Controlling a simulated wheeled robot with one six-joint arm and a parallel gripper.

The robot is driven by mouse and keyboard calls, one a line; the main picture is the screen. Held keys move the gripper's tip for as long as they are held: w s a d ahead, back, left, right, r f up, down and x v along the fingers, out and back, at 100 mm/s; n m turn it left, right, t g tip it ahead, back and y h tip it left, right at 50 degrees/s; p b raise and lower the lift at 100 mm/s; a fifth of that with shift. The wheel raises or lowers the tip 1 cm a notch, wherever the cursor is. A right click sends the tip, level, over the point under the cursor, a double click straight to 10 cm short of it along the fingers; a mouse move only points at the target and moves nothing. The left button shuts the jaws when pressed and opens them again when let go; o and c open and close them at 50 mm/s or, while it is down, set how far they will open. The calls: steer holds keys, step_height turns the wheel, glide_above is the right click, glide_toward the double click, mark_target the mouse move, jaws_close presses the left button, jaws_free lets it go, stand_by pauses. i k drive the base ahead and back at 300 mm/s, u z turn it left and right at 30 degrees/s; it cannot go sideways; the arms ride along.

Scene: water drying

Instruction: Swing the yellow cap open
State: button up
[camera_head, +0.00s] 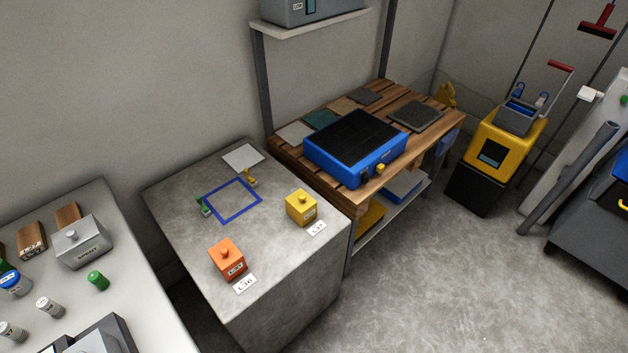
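A small yellow piece (380,168), which looks like a cap, sits low on the front right of a blue case with a black ribbed top (355,138). It looks closed against the case, but it is too small to be sure. The case stands on the wooden slatted bench (437,128). A yellow block with a knob (301,208) also stands on the concrete block, by a label reading L37. My gripper is not in view.
The concrete block (180,215) also holds an orange knobbed block (227,259), a blue square outline (232,200) and a white sheet (243,157). A yellow-and-black machine (500,145) stands right of the bench. The floor (440,275) in front is clear.

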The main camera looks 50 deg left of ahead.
mark_target(302, 208)
steer(key=u, duration=0.5)
steer(key=i, duration=0.8)
steer(key=u, duration=1.25)
steer(key=i, duration=0.4)
steer(key=u, duration=0.35)
